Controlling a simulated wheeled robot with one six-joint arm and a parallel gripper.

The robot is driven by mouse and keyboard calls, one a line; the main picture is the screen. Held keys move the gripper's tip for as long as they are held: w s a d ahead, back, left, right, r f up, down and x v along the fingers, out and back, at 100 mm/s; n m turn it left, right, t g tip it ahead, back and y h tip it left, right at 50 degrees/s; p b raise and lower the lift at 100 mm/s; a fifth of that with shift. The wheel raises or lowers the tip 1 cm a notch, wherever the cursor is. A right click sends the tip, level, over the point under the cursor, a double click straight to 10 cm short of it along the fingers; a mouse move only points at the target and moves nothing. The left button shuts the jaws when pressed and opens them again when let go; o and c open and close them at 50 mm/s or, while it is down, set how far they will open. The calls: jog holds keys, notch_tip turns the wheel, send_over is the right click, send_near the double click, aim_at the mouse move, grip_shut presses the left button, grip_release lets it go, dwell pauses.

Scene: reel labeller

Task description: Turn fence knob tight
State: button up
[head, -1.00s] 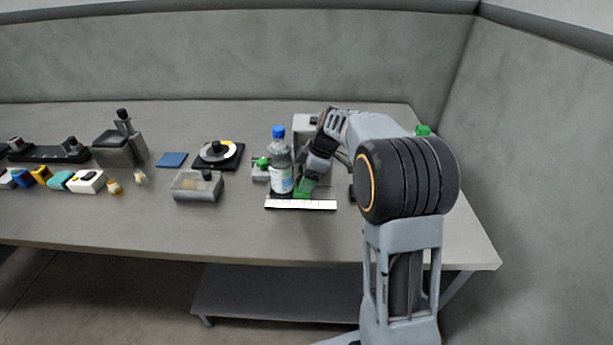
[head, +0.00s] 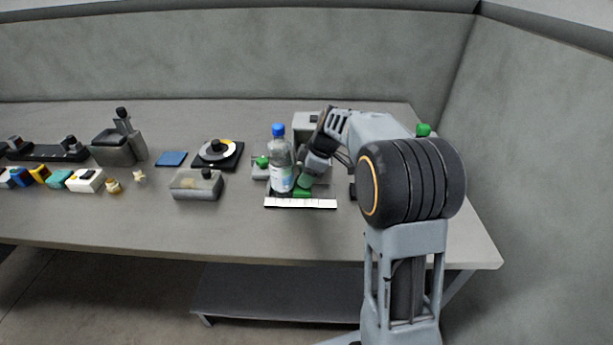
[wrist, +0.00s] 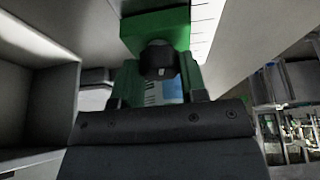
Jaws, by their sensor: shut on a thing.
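The green fence (head: 303,192) stands on the scaled strip at the front of the labeller, beside the bottle. In the wrist view the fence (wrist: 155,28) is a green block at the top, with its dark round knob (wrist: 158,58) facing me. My gripper (wrist: 158,74) has one finger on each side of the knob and is shut on it. In the head view my gripper (head: 304,180) reaches down just right of the bottle (head: 280,165), and the knob is hidden there. The knob's tightness cannot be seen.
The clear bottle with a blue cap stands close left of my gripper. A white scale strip (head: 300,203) lies in front. A grey box (head: 306,124) stands behind. The front table edge is clear.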

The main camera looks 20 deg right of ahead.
jog(key=m+t+b, duration=0.1)
jog(key=m, duration=0.2)
jog(key=shift+s+m+h, duration=0.15)
jog(key=shift+m+h, duration=0.15)
jog(key=shift+h, duration=0.1)
jog(key=shift+a+m+t+h+b, duration=0.1)
jog(key=shift+m+t+h+b, duration=0.35)
jog(key=shift+m, duration=0.85)
jog(key=o, duration=0.9)
jog(key=p+v, duration=0.1)
jog(key=v, duration=1.3)
jog(key=shift+s+f, duration=0.1)
jog(key=shift+s, duration=0.05)
